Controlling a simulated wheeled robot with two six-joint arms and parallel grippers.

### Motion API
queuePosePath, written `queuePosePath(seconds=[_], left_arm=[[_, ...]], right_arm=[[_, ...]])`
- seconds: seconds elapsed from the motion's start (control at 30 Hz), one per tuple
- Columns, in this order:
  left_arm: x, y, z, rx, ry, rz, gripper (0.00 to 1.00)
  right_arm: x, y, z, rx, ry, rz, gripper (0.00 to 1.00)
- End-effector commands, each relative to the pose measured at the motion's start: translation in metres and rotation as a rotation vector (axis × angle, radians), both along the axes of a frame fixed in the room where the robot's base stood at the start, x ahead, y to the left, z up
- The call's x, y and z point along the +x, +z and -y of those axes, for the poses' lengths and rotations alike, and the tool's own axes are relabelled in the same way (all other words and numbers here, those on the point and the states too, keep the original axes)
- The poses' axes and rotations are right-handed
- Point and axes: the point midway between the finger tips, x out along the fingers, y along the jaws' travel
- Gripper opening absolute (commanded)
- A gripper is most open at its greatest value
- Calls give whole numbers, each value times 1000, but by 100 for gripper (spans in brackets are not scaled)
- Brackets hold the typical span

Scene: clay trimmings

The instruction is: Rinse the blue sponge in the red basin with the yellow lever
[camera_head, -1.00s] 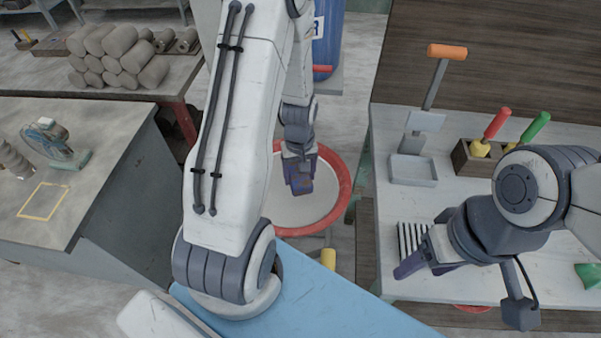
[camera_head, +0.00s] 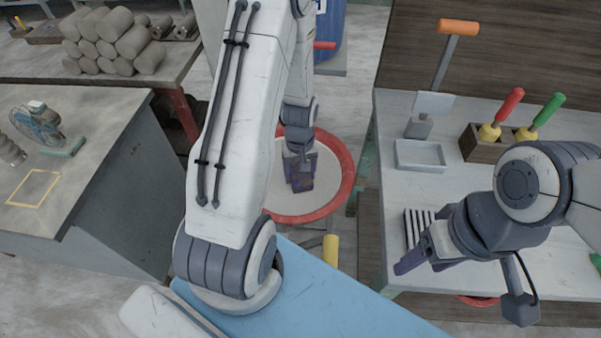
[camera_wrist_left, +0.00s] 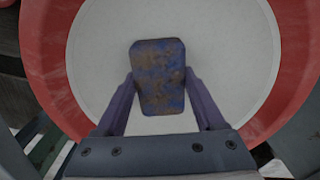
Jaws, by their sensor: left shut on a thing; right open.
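The red basin (camera_head: 349,183) stands low between the two tables, with a pale grey surface inside its red rim. In the left wrist view the basin's rim (camera_wrist_left: 45,50) curves around the gripper. My left gripper (camera_head: 300,176) reaches down over the basin. It is shut on the blue sponge (camera_wrist_left: 158,75), which is blotched with brown. I cannot tell whether the sponge touches the surface in the basin. The yellow lever (camera_head: 330,250) stands upright at the near side of the basin, and its lower end is hidden. My right gripper (camera_head: 425,265) is open and empty over the right table.
The right table (camera_head: 400,230) holds a striped rack (camera_head: 416,226), a grey tray (camera_head: 420,155), an orange-handled tool (camera_head: 457,27), and a wooden box (camera_head: 478,150) with red- and green-handled tools. A blue surface (camera_head: 330,300) lies in front. Clay rolls (camera_head: 110,45) are stacked at the back left.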

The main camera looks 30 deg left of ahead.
Motion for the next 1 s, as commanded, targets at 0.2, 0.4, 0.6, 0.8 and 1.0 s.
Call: queuePosePath(seconds=[0.2, 0.4, 0.6, 0.8, 1.0], left_arm=[[0, 0, 0, 0, 0, 0, 27], [3, 0, 1, -1, -1, -1, 27], [8, 0, 2, 0, 0, -1, 27], [9, 0, 2, -1, 0, -1, 27], [7, 0, 2, -1, 1, -1, 27]], right_arm=[[0, 0, 0, 0, 0, 0, 64], [0, 1, 0, 0, 0, 0, 64], [0, 3, 0, 0, 0, 0, 64], [0, 3, 0, 0, 0, 0, 64], [0, 3, 0, 0, 0, 0, 64]])
